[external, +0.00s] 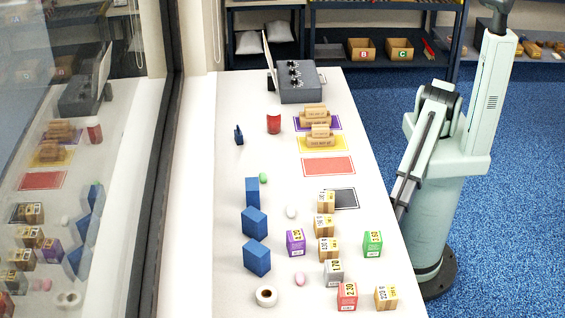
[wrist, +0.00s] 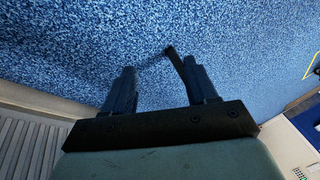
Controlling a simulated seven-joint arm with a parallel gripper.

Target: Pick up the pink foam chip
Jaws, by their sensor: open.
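The pink foam chip (external: 300,279) is a small rounded piece lying on the white table, near the front in the external view. It sits left of the grey box (external: 333,272) and right of the white tape roll (external: 266,295). My gripper (wrist: 158,92) is open and empty in the wrist view, with only blue floor between and beyond its fingers. In the external view the gripper cannot be made out. The chip is not in the wrist view.
Blue blocks (external: 256,257) stand to the left. A white chip (external: 291,212) and a green chip (external: 263,178) lie farther back. A glass wall borders the table's left.

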